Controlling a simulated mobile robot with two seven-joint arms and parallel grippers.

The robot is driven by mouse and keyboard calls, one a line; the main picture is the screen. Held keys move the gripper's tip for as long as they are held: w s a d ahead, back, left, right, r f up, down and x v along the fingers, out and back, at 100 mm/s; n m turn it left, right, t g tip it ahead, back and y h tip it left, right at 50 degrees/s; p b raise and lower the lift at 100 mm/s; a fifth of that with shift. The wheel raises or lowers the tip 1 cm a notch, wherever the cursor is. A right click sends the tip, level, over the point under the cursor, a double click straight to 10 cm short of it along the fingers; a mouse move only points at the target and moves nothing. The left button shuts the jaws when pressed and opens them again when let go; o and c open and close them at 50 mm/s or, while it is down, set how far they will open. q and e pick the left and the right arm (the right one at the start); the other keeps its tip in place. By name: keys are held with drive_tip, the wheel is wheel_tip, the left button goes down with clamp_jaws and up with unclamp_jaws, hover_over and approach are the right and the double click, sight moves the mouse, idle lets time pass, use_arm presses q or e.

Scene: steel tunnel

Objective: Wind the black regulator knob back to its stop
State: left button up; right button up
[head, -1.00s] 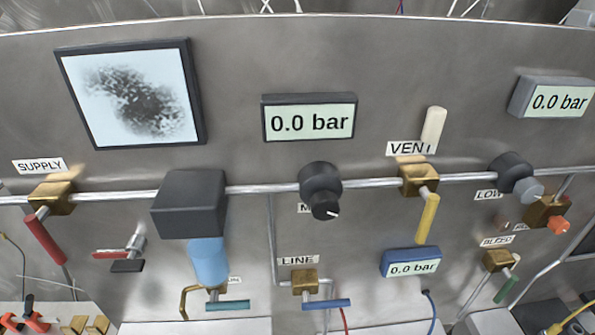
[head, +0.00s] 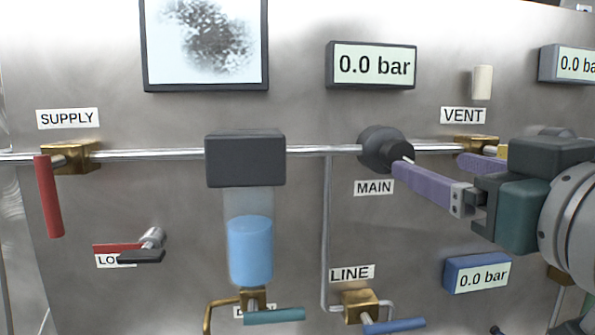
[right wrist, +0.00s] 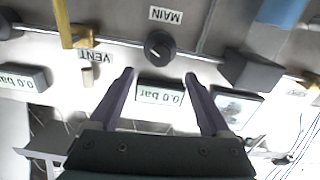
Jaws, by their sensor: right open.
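The black MAIN regulator knob (head: 385,148) sits on the horizontal pipe under the large gauge, with a white pointer mark partly hidden by a finger. In the right wrist view the knob (right wrist: 160,46) is upside down, ahead of and between the fingertips. My right gripper (head: 432,165) comes in from the right with purple fingers apart and empty. In the head view its near fingertip overlaps the knob's right edge; I cannot tell whether it touches. The fingers also show in the right wrist view (right wrist: 159,74). My left gripper is not in view.
The main gauge (head: 372,65) reads 0.0 bar. The yellow-handled VENT valve (head: 477,145) is partly hidden behind my right gripper. A dark block (head: 245,158) with a blue-filled cylinder stands left of the knob. The red SUPPLY lever (head: 48,196) hangs down at far left.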

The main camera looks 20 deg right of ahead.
sight(401, 154)
drive_tip(key=p+x, duration=0.2)
drive_tip(key=x, duration=0.5)
drive_tip(key=shift+w+d+p, duration=0.1)
drive_tip(key=shift+w+p, duration=0.2)
drive_tip(key=shift+w, duration=0.1)
clamp_jaws()
